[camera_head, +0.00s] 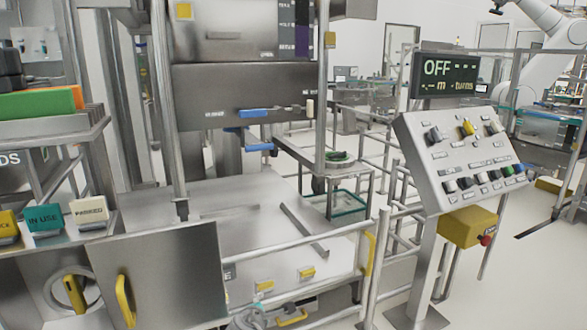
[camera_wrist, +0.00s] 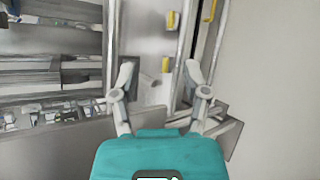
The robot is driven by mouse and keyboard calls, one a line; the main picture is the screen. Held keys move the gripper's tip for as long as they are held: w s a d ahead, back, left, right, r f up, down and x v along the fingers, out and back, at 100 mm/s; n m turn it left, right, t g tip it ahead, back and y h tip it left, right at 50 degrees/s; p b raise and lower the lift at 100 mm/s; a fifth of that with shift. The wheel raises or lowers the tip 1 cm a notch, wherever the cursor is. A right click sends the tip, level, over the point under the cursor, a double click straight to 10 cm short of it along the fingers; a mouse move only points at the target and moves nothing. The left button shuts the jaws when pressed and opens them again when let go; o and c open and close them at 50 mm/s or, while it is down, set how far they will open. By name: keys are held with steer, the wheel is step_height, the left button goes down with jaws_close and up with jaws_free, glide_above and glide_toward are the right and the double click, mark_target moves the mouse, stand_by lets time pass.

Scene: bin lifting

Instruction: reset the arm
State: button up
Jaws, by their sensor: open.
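My gripper (camera_wrist: 160,78) shows in the wrist view, with its teal body (camera_wrist: 160,155) at the bottom and two grey fingers reaching up. The fingers stand apart and nothing is held between them. Beyond the fingers are metal posts, panels and a yellow part (camera_wrist: 166,64), with no contact visible.
In the head view, a steel machine (camera_head: 245,90) with rails stands in the middle. A sloped control panel (camera_head: 460,165) stands at right under a display (camera_head: 445,75) reading OFF. A shelf (camera_head: 50,128) with tags is at left. Open floor (camera_head: 520,280) shows at lower right.

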steer(key=s+d+f+m+g+y, duration=0.1)
steer(key=s+d+f+m+g, duration=0.25)
steer(key=d+m, duration=0.4)
steer(key=s+d+f+m+g, duration=0.25)
steer(key=d+m+g, duration=0.25)
steer(key=d+m, duration=0.3)
steer(key=s+d+f+m+g+y, duration=0.1)
steer(key=s+d+f+m+g, duration=0.2)
steer(key=d+m, duration=0.5)
step_height(320, 180, up, 26)
steer(key=w+d+n+p, duration=0.1)
steer(key=n+p, duration=0.1)
steer(key=p, duration=2.5)
steer(key=shift+d+r+g, duration=0.15)
steer(key=shift+d+g, duration=0.1)
steer(key=shift+g, duration=0.2)
